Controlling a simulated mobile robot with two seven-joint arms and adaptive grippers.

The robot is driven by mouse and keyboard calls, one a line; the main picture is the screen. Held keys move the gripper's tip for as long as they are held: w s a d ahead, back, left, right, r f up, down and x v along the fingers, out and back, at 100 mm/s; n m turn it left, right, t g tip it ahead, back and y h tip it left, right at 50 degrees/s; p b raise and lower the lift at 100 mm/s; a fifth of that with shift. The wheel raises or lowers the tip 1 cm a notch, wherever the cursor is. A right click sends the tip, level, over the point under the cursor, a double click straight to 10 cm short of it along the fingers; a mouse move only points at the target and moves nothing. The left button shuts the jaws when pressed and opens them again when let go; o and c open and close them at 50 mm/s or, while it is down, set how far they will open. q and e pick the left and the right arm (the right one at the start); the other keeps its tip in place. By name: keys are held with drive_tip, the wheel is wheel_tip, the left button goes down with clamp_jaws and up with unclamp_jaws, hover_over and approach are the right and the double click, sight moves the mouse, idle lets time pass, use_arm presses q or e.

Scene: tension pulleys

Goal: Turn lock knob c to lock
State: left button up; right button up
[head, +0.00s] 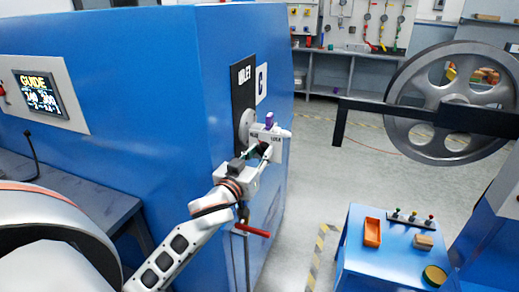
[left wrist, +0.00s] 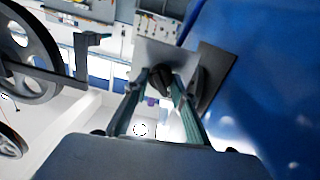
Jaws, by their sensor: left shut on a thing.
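Lock knob c is a dark knob (left wrist: 161,77) in the left wrist view, in front of a grey plate (left wrist: 150,55) on the blue machine. My left gripper (left wrist: 160,88) has its two green-grey fingers on either side of the knob and is shut on it. In the head view my left gripper (head: 262,151) reaches the corner of the machine, below the white C label (head: 261,83). A LOCK label (head: 277,138) shows beside it. The knob is mostly hidden there by the gripper. My right gripper is not in view.
The blue machine (head: 130,95) fills the left and middle. A red-handled lever (head: 252,230) sits below my left arm. A large spoked wheel (head: 399,101) and dark bar stand at right. A blue table (head: 380,265) with small items is at lower right. Grey floor lies between.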

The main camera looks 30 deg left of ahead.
use_arm(q)
drive_tip(key=shift+r+m+p, duration=0.15)
drive_tip(key=shift+m+p, duration=0.15)
drive_tip(key=shift+p, duration=0.1)
drive_tip(key=shift+m+p, duration=0.35)
drive_tip(key=shift+m, duration=0.15)
drive_tip(key=shift+m+p, duration=0.4)
drive_tip(key=shift+m, duration=0.5)
drive_tip(key=shift+m+g, duration=0.3)
drive_tip(key=shift+m, duration=0.1)
drive_tip(key=shift+d+m, duration=0.1)
drive_tip(key=shift+m, duration=0.4)
drive_tip(key=m, duration=0.6)
drive_tip(key=shift+d, duration=0.1)
drive_tip(key=m, duration=0.4)
drive_tip(key=shift+y, duration=0.4)
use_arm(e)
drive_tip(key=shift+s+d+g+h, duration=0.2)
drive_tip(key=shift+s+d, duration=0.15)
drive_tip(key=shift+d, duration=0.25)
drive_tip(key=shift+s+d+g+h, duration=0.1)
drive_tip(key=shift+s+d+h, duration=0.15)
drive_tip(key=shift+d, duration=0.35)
use_arm(q)
drive_tip(key=shift+m, duration=0.3)
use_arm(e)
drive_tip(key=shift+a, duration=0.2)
